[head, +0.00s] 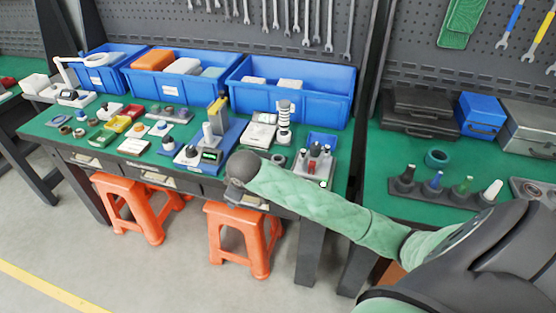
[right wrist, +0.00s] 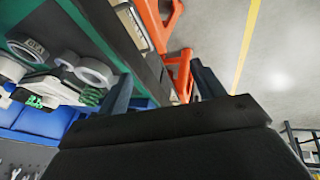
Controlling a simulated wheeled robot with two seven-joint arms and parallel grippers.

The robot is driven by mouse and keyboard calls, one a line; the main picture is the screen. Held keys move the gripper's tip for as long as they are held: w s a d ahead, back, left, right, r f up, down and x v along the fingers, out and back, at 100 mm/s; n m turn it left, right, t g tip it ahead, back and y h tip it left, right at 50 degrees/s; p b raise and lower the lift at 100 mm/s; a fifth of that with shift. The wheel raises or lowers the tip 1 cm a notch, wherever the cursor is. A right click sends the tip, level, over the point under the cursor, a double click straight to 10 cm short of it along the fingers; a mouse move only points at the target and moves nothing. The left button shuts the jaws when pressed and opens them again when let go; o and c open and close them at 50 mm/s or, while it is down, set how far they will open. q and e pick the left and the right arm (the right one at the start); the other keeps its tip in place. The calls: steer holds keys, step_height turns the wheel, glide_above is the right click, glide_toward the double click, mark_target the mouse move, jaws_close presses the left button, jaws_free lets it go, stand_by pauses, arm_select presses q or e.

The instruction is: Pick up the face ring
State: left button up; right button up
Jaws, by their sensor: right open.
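Several rings are in view, and I cannot tell which one is the face ring. In the right wrist view, a pale grey ring (right wrist: 95,70) and a second ring with dark lettering (right wrist: 28,50) lie near the green table edge. In the head view, a small grey ring (head: 279,159) lies beside my right arm, and more small rings (head: 65,130) lie at the table's left end. My right gripper (head: 246,199) is at the table's front edge, pointing down. In the right wrist view its fingers (right wrist: 162,75) are apart with nothing between them. My left gripper is not in view.
Blue bins (head: 300,92) stand along the back of the table. A blue test device (head: 213,140) and a grey fixture (head: 314,162) stand near my right gripper. Orange stools (head: 238,235) are below the front edge.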

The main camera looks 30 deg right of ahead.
steer(key=w+d+r+h, duration=0.1)
steer(key=w+d+r, duration=0.8)
steer(key=d+r, duration=0.1)
steer(key=m+g+y, duration=0.1)
steer(key=m+g, duration=0.2)
steer(key=g, duration=0.2)
glide_toward(278, 155)
steer(key=s+a, duration=0.1)
steer(key=s, duration=0.1)
step_height(278, 155, down, 3)
steer(key=shift+f+p, duration=0.1)
steer(key=shift+p, duration=0.55)
steer(key=f+p, duration=0.1)
steer(key=f, duration=0.1)
steer(key=f+p, duration=0.1)
steer(key=f, duration=0.2)
steer(key=shift+w+d+f, duration=0.15)
steer(key=shift+w+d, duration=0.05)
steer(key=c, duration=1)
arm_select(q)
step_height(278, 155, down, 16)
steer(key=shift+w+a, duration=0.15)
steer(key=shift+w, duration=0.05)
arm_select(e)
steer(key=shift+c, duration=0.3)
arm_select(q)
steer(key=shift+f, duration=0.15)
